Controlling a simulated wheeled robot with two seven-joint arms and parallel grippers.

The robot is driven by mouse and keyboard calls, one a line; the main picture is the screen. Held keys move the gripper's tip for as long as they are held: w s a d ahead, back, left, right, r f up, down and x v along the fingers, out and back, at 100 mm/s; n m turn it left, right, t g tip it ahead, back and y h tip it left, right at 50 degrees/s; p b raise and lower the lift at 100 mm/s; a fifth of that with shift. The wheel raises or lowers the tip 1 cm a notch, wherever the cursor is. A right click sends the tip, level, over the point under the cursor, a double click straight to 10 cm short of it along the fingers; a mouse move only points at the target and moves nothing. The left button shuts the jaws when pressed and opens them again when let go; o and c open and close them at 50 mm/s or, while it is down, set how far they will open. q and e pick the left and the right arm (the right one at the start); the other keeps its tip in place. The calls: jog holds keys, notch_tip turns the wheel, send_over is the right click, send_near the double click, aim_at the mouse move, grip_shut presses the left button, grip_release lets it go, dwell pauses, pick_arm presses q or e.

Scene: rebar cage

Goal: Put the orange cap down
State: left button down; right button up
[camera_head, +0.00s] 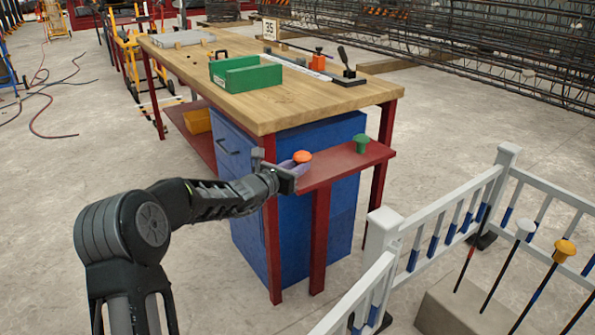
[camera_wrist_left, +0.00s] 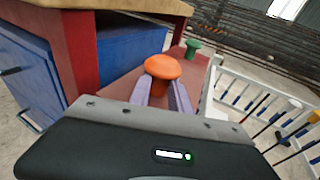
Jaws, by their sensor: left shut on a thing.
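The orange cap (camera_head: 302,157) is mushroom-shaped, with a broad round top and a narrower stem. It is upright at the left end of the red side shelf (camera_head: 338,166). My left gripper (camera_head: 295,164) reaches it from the left and is shut on its stem. In the left wrist view the orange cap (camera_wrist_left: 163,67) stands between the two pale purple fingers (camera_wrist_left: 163,96), with its top above them. The lower end of the stem is hidden, so I cannot tell whether it touches the shelf. My right gripper is not in view.
A green cap (camera_head: 362,143) stands farther right on the shelf. The wooden workbench (camera_head: 300,98) with a green tray (camera_head: 245,77) is behind. A white railing (camera_head: 440,225) stands at the right, around rods with white and yellow caps. Bare shelf lies between the two caps.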

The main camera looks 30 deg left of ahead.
pick_arm(q)
jog(key=shift+f, duration=0.15)
jog(key=shift+f, duration=0.15)
jog(key=c, duration=1.2)
grip_release()
jog(key=shift+r, duration=0.35)
jog(key=shift+s+a, duration=0.1)
jog(key=shift+s, duration=0.3)
jog(key=p+v, duration=0.1)
jog(key=v, duration=1)
jog(key=shift+s+p, duration=0.15)
jog(key=shift+p, duration=0.2)
jog(key=shift+f, duration=0.15)
